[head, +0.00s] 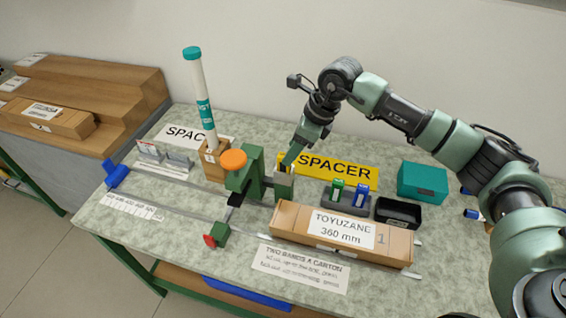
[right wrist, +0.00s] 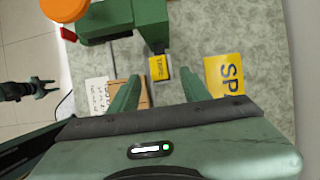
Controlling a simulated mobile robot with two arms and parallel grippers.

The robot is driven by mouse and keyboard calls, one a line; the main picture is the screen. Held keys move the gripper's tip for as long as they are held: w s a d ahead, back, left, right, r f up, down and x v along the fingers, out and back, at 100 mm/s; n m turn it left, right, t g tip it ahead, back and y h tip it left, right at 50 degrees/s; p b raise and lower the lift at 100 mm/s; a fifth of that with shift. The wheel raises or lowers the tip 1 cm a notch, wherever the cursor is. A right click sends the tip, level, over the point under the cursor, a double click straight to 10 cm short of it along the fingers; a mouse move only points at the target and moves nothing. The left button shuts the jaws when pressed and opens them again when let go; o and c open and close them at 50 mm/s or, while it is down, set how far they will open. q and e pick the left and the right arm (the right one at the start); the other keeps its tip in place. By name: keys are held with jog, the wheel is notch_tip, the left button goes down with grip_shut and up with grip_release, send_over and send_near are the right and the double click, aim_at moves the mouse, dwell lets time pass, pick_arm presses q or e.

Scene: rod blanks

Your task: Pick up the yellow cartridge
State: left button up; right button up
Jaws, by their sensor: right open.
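The yellow cartridge (right wrist: 160,74), a small block with dark lettering, shows in the right wrist view beside the green clamp fixture (right wrist: 137,18). It lies beyond my right gripper (right wrist: 158,90), between the lines of its two fingers and apart from them. The right gripper is open and empty. In the head view my right gripper (head: 291,160) points down beside the green fixture (head: 247,178), and its fingers largely hide the cartridge. A dark part that looks like my left gripper (right wrist: 38,90) shows at the left of the right wrist view, too small to read its jaws.
A yellow SPACER sign (head: 345,170) lies behind the long carton (head: 290,218). A stand with green and blue cartridges (head: 347,200), a black tray (head: 398,212) and a teal box (head: 423,182) are at right. A tall white tube (head: 199,90) stands left of the fixture.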

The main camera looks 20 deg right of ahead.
aim_at(284, 155)
jog(key=p+x, duration=0.1)
jog(key=x, duration=0.1)
jog(key=p+x, duration=0.1)
jog(key=shift+w+a+f, duration=0.15)
jog(key=shift+a+f, duration=0.05)
jog(key=shift+a, duration=0.25)
jog(key=shift+w+a+f, duration=0.1)
jog(key=shift+w+f, duration=0.1)
jog(key=shift+f, duration=0.45)
jog(key=c, duration=0.9)
grip_shut()
pick_arm(q)
notch_tip(284, 155, up, 2)
jog(key=shift+s+r, duration=0.1)
jog(key=shift+r, duration=0.1)
pick_arm(e)
jog(key=shift+r, duration=0.15)
